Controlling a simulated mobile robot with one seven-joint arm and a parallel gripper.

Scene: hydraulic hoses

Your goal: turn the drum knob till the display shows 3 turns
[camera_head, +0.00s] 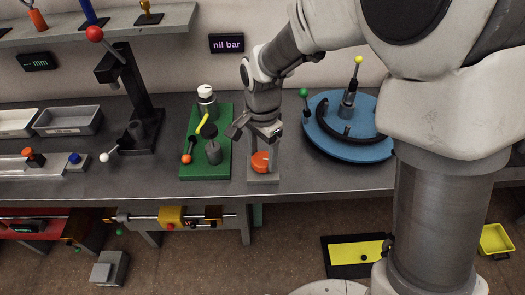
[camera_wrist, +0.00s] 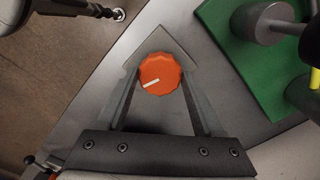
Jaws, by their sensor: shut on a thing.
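An orange knob (camera_head: 261,163) with a faceted rim sits on a small grey base (camera_head: 262,179) at the bench's front edge. It also shows in the wrist view (camera_wrist: 160,73), with a white pointer line toward the lower left. My gripper (camera_head: 263,146) points down over it, and its two fingers are shut on the knob from either side. The wall display (camera_head: 227,43) reads "nil bar". Another display (camera_head: 35,62) at the far left reads "-- mm". I see no readable turn count.
A green plate (camera_head: 187,172) with grey fittings and a yellow-handled lever stands just left of the knob. A blue round plate (camera_head: 345,150) with a black hose is to the right. A black press (camera_head: 143,80) and grey trays (camera_head: 68,121) are further left.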

